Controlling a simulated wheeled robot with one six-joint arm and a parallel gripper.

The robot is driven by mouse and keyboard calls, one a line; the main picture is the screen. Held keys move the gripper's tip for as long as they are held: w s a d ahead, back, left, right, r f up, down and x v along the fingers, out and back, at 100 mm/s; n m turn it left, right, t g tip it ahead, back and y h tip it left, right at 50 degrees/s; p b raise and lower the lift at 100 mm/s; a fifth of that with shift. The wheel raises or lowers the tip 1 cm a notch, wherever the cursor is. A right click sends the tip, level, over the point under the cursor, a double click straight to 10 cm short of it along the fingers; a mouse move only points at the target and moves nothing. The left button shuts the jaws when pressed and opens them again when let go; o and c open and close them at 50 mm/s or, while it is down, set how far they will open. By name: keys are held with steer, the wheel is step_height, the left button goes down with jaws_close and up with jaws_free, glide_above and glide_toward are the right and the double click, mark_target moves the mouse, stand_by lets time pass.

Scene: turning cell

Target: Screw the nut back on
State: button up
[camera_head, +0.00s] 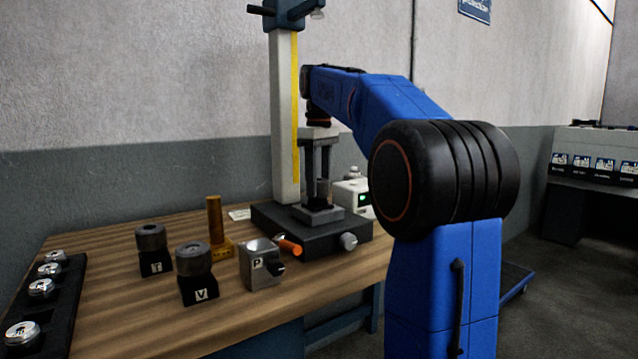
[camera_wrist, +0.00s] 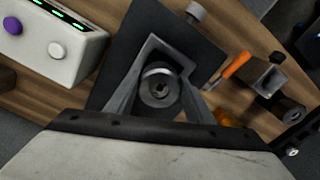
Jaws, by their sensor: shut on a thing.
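My gripper (camera_head: 320,186) points straight down over the dark base of the column stand (camera_head: 262,222). Its two fingers are shut on a round grey part (camera_head: 322,187), seemingly the nut. I cannot tell whether the part touches the fixture, and any thread is hidden.
Dark round pieces stand on blocks T (camera_head: 156,262) and V (camera_head: 198,288). Block P (camera_head: 260,272), an orange-handled tool (camera_head: 290,247) and a brass stand (camera_head: 215,222) are close by. A black rack (camera_head: 55,310) lies at left. A white box (camera_wrist: 55,40) stands beside the base.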

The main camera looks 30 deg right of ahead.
steer(key=m, duration=0.3)
steer(key=shift+m, duration=0.3)
steer(key=m, duration=0.4)
steer(key=shift+m, duration=0.6)
steer(key=m, duration=0.3)
steer(key=shift+w, duration=0.1)
steer(key=shift+o, duration=0.3)
steer(key=m, duration=0.5)
steer(key=shift+d, duration=0.1)
steer(key=shift+m, duration=0.6)
steer(key=shift+o, duration=0.2)
